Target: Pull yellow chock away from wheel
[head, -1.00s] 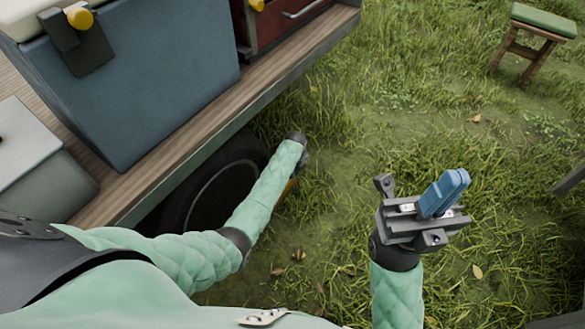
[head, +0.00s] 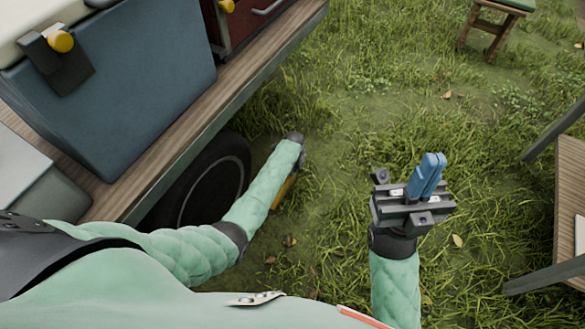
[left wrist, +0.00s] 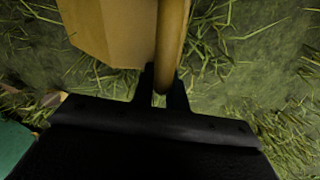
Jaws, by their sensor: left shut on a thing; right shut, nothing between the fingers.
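The yellow chock (head: 284,190) shows as a small strip behind my left forearm in the head view, on the grass to the right of the wheel (head: 212,182). Grass shows between the wheel and my arm. In the left wrist view the chock (left wrist: 112,30) fills the top, with a rounded yellow bar (left wrist: 172,42) along its side. My left gripper (left wrist: 163,97) is shut on this bar; its fingers are mostly hidden in the head view. My right gripper (head: 427,176), with blue fingers, is shut and empty above the grass.
A wooden wagon bed (head: 235,90) carries a blue box (head: 125,90) and a red cabinet (head: 237,22) at upper left. A stool (head: 492,22) stands at the back. A wooden table (head: 570,195) with slanted legs is at the right. Open grass lies between.

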